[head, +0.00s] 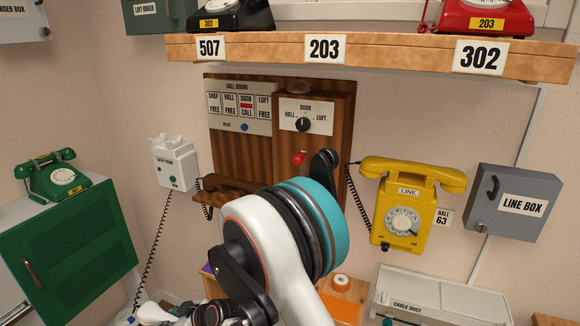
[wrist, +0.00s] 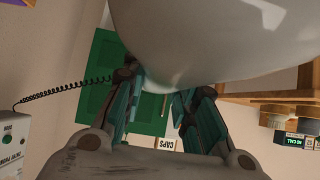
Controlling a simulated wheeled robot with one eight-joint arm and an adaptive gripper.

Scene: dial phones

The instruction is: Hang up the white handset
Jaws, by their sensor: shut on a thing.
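The white handset (wrist: 225,45) fills the top of the wrist view, very close to the camera. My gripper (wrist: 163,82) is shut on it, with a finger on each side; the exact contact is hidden. In the head view the handset (head: 152,313) shows only in part at the bottom left, low beside my arm. The white wall phone (head: 178,166) hangs on the wall above it, its cradle at the top empty. A black coiled cord (head: 150,245) runs from it down to the handset. The phone's edge (wrist: 12,140) also shows in the wrist view.
A green cabinet (head: 75,250) with a green dial phone (head: 55,178) stands left. The wooden call board (head: 225,150) with a brown handset (head: 228,187) is right of the white phone. A yellow phone (head: 410,205) and grey line box (head: 515,200) are farther right. A shelf (head: 390,52) spans above.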

